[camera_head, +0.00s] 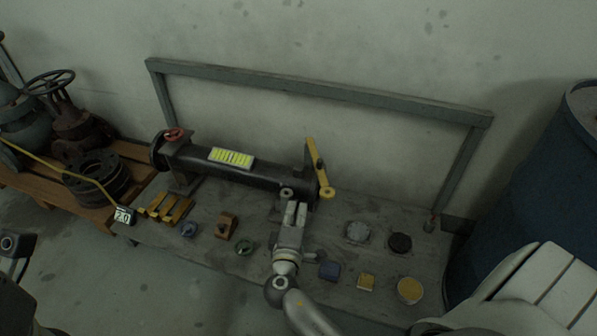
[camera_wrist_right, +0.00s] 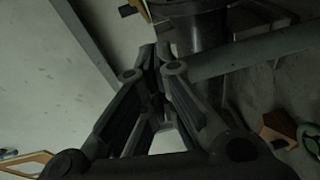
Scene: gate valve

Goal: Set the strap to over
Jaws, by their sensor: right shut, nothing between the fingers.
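A long black pipe (camera_head: 235,168) lies along the bench. At its right end is a yellow bar-like part (camera_head: 317,165) with a rounded lower end, possibly the strap; it stands tilted. My right gripper (camera_head: 293,213) is shut and empty, its fingertips just below the pipe's right end, left of the yellow part. Whether it touches the pipe cannot be told. In the right wrist view its fingers (camera_wrist_right: 153,75) come together in front of the dark pipe body. A dark grey piece at the left edge of the head view is probably part of my left arm; no left fingers show.
A grey frame (camera_head: 320,92) stands behind the pipe. A blue drum (camera_head: 535,185) stands at right.

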